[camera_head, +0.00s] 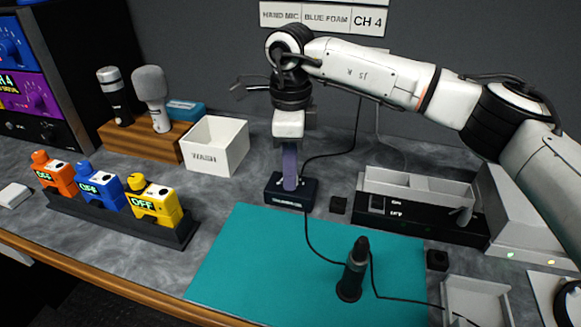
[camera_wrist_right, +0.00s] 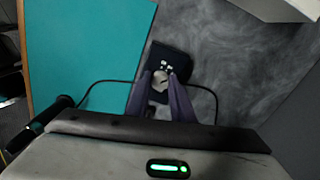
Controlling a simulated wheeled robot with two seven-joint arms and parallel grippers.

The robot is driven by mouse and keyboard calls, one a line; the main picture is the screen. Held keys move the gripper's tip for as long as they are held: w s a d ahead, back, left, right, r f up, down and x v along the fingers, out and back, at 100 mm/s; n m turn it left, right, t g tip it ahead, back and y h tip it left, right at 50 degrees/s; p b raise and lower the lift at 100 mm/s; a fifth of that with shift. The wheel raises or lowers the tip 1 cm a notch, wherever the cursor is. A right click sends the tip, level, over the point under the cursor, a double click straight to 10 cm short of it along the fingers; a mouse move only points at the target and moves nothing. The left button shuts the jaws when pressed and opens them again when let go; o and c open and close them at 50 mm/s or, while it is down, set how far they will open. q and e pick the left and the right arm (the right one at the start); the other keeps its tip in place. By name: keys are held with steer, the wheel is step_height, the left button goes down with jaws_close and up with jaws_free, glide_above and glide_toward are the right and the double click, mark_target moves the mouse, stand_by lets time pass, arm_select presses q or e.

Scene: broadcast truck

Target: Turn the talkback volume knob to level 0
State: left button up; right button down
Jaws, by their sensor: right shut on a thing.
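The talkback box (camera_head: 291,197), small and black with a label on its front, sits on the grey counter just behind the teal mat. My right gripper (camera_head: 289,184) points straight down onto its top, and its purple fingers hide the knob in the head view. In the right wrist view the talkback volume knob (camera_wrist_right: 160,78), round and light grey, sits between the two fingertips, with small white marks beside it on the black box (camera_wrist_right: 175,57). My right gripper is shut on the knob. The level it points to cannot be read. My left gripper is not in view.
A teal mat (camera_head: 240,270) bears an upright black microphone (camera_head: 354,270) with a cable. A white bin (camera_head: 215,146) stands left of the box, and a black unit with trays (camera_head: 420,215) stands to the right. Orange, blue and yellow packs (camera_head: 153,204) are at left.

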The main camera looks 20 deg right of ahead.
steer(key=n, duration=0.4)
steer(key=shift+n, duration=2.2)
steer(key=c, duration=1.5)
jaws_free()
steer(key=shift+c, duration=0.2)
step_height(320, 180, up, 10)
steer(key=shift+r, duration=0.2)
